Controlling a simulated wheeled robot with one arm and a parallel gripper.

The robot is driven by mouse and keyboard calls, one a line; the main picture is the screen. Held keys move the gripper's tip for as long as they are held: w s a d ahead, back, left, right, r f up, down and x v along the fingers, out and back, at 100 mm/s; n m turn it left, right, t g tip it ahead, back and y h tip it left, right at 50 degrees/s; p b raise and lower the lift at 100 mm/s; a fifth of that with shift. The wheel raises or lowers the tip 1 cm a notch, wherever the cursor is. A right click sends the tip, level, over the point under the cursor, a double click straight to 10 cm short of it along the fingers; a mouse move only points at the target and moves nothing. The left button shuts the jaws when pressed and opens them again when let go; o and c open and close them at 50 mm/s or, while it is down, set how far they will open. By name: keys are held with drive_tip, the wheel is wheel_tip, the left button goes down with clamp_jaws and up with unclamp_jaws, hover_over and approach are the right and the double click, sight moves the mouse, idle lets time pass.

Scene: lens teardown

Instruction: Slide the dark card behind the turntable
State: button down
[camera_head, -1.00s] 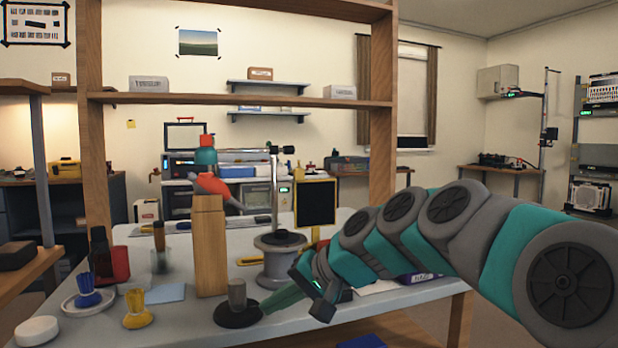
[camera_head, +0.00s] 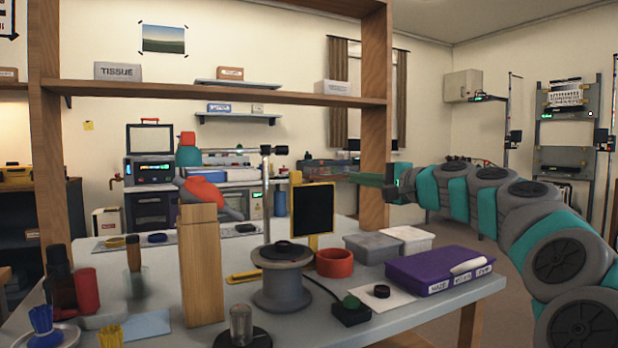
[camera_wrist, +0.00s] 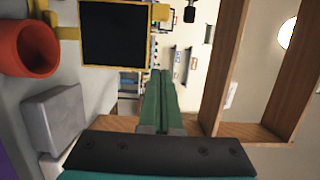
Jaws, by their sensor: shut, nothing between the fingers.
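The dark card (camera_head: 313,208) is a black upright panel in a yellow frame, behind and a little right of a grey round stand with a dark top (camera_head: 283,277), which looks like the turntable. The card also shows at the upper left of the wrist view (camera_wrist: 113,33). My gripper (camera_head: 353,178) has green fingers, shut and empty, pointing left in the head view. It is raised above the table, to the right of the card and apart from it. In the wrist view the closed fingertips (camera_wrist: 160,76) lie right of and below the card. The turntable is not in the wrist view.
A red ring (camera_head: 335,263), grey boxes (camera_head: 374,247) and a purple case (camera_head: 440,270) stand right of the turntable. A wooden block (camera_head: 201,265) stands left. A wooden shelf post (camera_head: 376,150) rises close to my gripper. A glass on a dark disc (camera_head: 241,325) is in front.

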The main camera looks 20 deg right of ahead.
drive_tip(key=w+a, duration=0.7)
drive_tip(key=w, duration=0.2)
drive_tip(key=shift+w, duration=0.2)
idle(0.5)
drive_tip(key=a, duration=1.4)
drive_tip(key=shift+s, duration=0.25)
